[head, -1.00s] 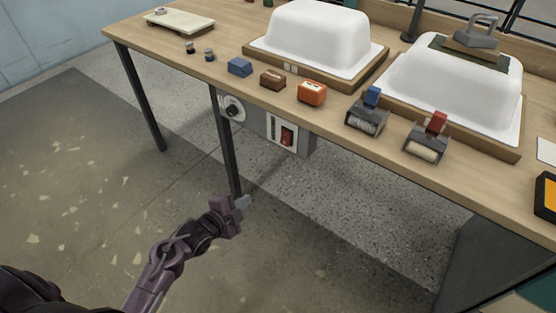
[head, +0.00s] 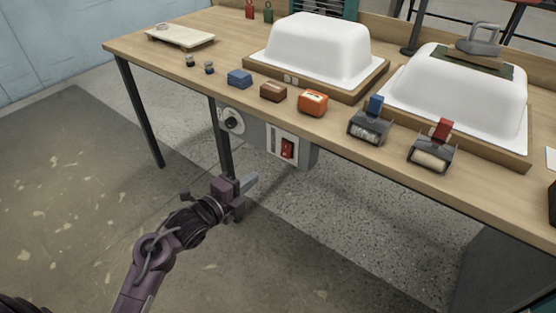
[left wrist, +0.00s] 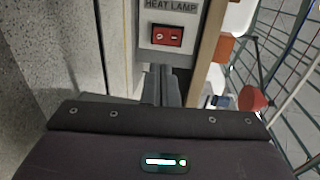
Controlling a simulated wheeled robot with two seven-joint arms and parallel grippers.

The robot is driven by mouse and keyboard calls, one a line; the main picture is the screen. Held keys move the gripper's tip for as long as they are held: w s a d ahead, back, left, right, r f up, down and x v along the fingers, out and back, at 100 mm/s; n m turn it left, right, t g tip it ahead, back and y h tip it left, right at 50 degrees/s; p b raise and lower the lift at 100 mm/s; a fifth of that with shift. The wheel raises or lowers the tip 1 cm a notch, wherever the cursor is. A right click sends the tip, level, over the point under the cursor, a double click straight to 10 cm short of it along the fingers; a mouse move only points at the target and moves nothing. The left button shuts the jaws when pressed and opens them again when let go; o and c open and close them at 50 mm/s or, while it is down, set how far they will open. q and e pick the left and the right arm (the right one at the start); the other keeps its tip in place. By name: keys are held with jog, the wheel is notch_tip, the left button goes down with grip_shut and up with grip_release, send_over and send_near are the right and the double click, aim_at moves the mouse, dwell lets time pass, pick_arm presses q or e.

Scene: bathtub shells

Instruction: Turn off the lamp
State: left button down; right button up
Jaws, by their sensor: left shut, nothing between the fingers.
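The lamp's red rocker switch (head: 287,148) sits on a white plate on the grey control box (head: 262,134) under the table's front edge. In the left wrist view the red switch (left wrist: 167,36) shows close up, below a label reading HEAT LAMP. My left gripper (head: 249,184) is shut and empty, below and to the left of the switch, apart from it. Its fingers (left wrist: 168,88) point toward the switch plate in the left wrist view. The lamp itself cannot be made out. My right gripper is not in view.
A round dial (head: 231,121) is on the box, left of the switch. A dark table leg (head: 222,150) stands behind my left gripper. The wooden table (head: 205,92) overhangs the box and carries two white tub shells (head: 318,50), sponges and rollers. The floor before the box is clear.

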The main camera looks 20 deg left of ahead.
aim_at(284, 155)
pick_arm(q)
jog(key=b+x, duration=0.1)
jog(key=x, duration=1)
jog(key=shift+w+d+f, duration=0.1)
jog(key=shift+w+d, duration=0.15)
jog(key=shift+w, duration=0.25)
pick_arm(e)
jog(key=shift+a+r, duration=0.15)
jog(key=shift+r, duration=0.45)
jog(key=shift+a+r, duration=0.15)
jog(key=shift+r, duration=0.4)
pick_arm(q)
jog(key=shift+f+b, duration=0.25)
jog(key=shift+b, duration=0.2)
jog(key=shift+w+f+t+b, duration=0.2)
jog(key=shift+f+t+b, duration=0.1)
jog(key=shift+b, duration=0.45)
jog(key=shift+r+p, duration=0.45)
jog(key=shift+p, duration=0.05)
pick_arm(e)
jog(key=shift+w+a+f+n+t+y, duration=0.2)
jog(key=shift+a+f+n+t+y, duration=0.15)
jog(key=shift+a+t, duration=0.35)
pick_arm(q)
jog(key=shift+s+f, duration=0.1)
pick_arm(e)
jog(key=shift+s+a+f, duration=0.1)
